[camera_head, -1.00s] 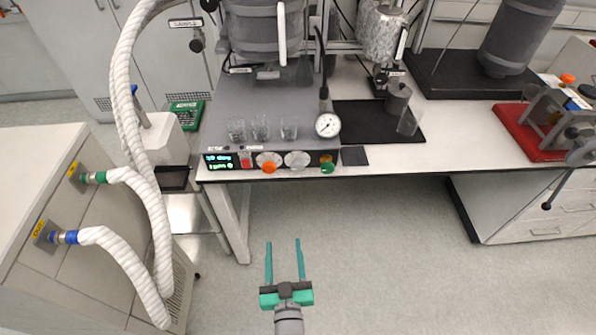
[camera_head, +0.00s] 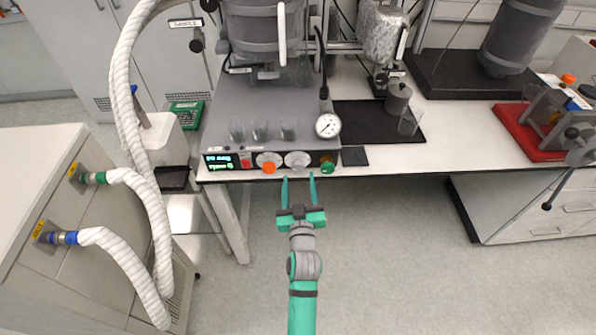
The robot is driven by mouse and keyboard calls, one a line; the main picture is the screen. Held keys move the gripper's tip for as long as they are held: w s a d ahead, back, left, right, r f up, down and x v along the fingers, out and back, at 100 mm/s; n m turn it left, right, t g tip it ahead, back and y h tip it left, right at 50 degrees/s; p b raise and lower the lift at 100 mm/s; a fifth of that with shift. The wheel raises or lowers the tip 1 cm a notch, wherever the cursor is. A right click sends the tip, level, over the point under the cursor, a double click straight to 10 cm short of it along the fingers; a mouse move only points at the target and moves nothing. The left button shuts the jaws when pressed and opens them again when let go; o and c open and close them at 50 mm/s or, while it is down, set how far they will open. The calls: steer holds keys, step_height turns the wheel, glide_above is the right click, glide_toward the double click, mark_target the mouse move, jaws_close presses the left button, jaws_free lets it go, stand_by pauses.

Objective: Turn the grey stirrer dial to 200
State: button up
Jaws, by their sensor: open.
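The grey stirrer dial (camera_head: 297,166) sits on the front panel of the reactor's control unit (camera_head: 256,110), in front of a round pale scale plate. It is between an orange dial (camera_head: 268,168) on its left and a green dial (camera_head: 328,167) on its right. The dial's setting is too small to read. My gripper (camera_head: 298,177) is open, its two teal fingers pointing at the panel. The fingertips appear just below and to either side of the grey dial. I cannot tell whether they touch anything. Nothing is between the fingers.
A lit display (camera_head: 219,162) and a red switch (camera_head: 245,160) are left of the dials. Glass beakers (camera_head: 260,130) and a pressure gauge (camera_head: 328,125) stand above the panel. The white bench edge (camera_head: 400,172) runs right. Open floor (camera_head: 390,260) lies below.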

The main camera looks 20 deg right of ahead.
mark_target(298, 170)
steer(key=shift+x, duration=2.4)
steer(key=shift+c, duration=0.7)
steer(key=c, duration=0.9)
